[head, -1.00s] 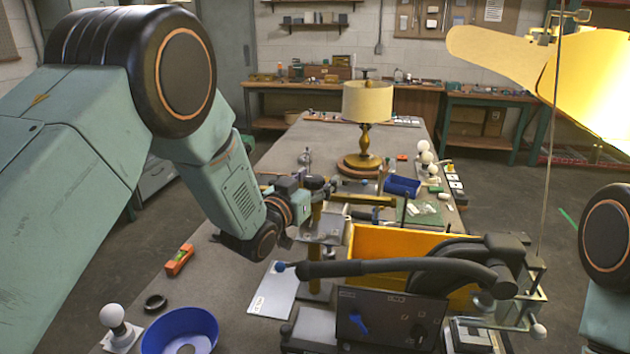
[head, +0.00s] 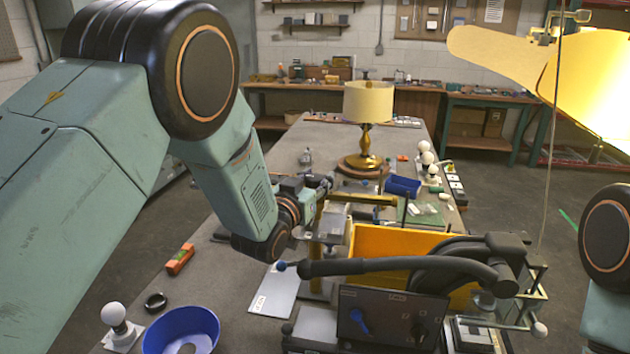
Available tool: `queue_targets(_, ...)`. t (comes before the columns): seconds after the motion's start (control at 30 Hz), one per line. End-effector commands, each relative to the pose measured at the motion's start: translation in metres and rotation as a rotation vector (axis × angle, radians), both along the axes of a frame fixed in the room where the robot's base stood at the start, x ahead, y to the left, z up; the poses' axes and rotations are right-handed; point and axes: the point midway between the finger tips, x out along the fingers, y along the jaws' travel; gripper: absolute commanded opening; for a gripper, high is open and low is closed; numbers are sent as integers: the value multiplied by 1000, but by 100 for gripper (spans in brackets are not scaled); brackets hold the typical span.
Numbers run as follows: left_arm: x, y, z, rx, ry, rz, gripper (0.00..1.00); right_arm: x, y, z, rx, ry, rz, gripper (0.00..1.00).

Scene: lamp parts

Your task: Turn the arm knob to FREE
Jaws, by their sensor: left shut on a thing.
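My left gripper (head: 324,186) is at the top of a yellow post (head: 318,212) on the bench. It is shut on a small part there; the fingers mostly hide this part, so I cannot tell if it is the arm knob. A dark control box (head: 385,316) stands at the front with a blue knob (head: 358,320) and a dark knob (head: 417,329) on its face. Its labels are too small to read, and no FREE mark is legible. A black jointed arm (head: 400,266) runs across above the box. My right gripper is out of view.
A yellow bin (head: 385,241) stands behind the black arm. A brass lamp (head: 366,142) stands farther back. A blue bowl (head: 180,331), a bulb (head: 113,314) and an orange level (head: 180,259) lie at the left. Bare bench lies between level and white sheet (head: 275,291).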

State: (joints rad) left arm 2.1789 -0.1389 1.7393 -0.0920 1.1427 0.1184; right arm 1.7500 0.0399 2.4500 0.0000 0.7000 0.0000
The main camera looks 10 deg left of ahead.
Motion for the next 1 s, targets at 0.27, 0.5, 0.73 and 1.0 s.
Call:
queue_targets(0.27, 0, 0, 1, 0, -3, 38, 8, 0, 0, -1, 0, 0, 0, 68)
queue_targets(0.5, 0, 0, 1, 0, -3, 37, 43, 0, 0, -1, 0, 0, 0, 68)
queue_targets(0.73, 0, 0, 1, 1, -2, 37, 62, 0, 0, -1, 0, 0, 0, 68)
queue_targets(1.0, 0, 0, 0, 1, -1, 37, 63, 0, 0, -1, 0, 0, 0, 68)
